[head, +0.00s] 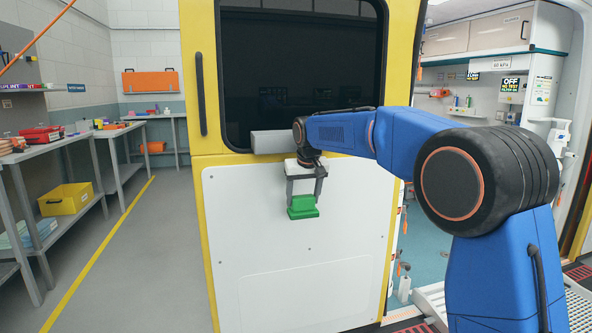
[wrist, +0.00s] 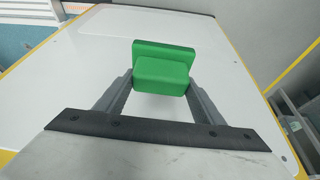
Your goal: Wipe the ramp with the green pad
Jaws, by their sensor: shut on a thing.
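My gripper (head: 304,190) is shut on the green pad (head: 303,208) and holds it in front of the white lower panel of a yellow vehicle door. In the wrist view the pad (wrist: 163,70) sits between the two grey fingertips (wrist: 160,88), with the white panel behind it. I cannot tell whether the pad touches the panel. A light grey ribbed surface (head: 581,312) at the lower right, by the vehicle's doorway, may be the ramp. My arm hides much of it.
The yellow door (head: 229,166) with its dark window (head: 300,70) stands close before me. The vehicle's interior opens to the right. A workbench (head: 75,140) and a yellow bin (head: 66,199) are at the left. The grey floor (head: 150,260) between bench and door is clear.

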